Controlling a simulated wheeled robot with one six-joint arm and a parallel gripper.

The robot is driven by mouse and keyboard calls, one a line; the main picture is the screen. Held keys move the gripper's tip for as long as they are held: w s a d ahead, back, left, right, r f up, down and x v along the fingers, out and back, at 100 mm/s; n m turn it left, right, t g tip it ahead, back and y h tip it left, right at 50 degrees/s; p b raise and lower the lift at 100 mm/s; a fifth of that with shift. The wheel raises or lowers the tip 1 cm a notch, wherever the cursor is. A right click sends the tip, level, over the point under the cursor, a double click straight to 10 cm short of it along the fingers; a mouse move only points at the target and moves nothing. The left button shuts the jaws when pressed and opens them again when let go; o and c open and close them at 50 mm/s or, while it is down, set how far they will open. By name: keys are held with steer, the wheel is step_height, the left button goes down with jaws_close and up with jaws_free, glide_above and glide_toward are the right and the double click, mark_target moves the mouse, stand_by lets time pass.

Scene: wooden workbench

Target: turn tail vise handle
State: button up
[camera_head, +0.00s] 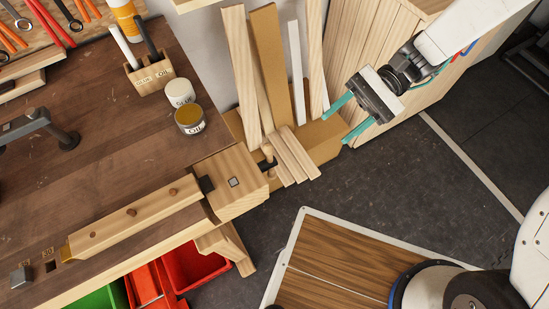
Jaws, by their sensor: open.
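The tail vise (228,190) is a light wooden block at the right end of the workbench. Its handle (267,153) shows as a short, light wooden piece by a dark metal screw at the vise's right side. The handle's lower part cannot be made out clearly. My gripper (342,123) is up and to the right of the handle, well apart from it. Its two teal fingers are spread, point down and left, and have nothing between them.
Loose boards (293,156) lie just right of the handle, and taller boards (270,70) stand behind it. An oil tin (190,121) and a glue jar (180,92) stand on the workbench (100,135). Red bins (195,266) sit below. Dark floor (330,190) is clear right of the vise.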

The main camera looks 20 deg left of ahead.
mark_target(275, 160)
steer(key=s+a+f+m+g+y, duration=0.1)
steer(key=a+f+m+y, duration=0.1)
steer(key=a+f, duration=0.3)
steer(key=s+a+f+m+g+y, duration=0.1)
steer(key=a+f+m+y, duration=0.1)
steer(key=f, duration=0.5)
steer(key=x, duration=0.8)
steer(key=shift+d+r, duration=0.1)
steer(key=shift+c, duration=0.4)
jaws_close()
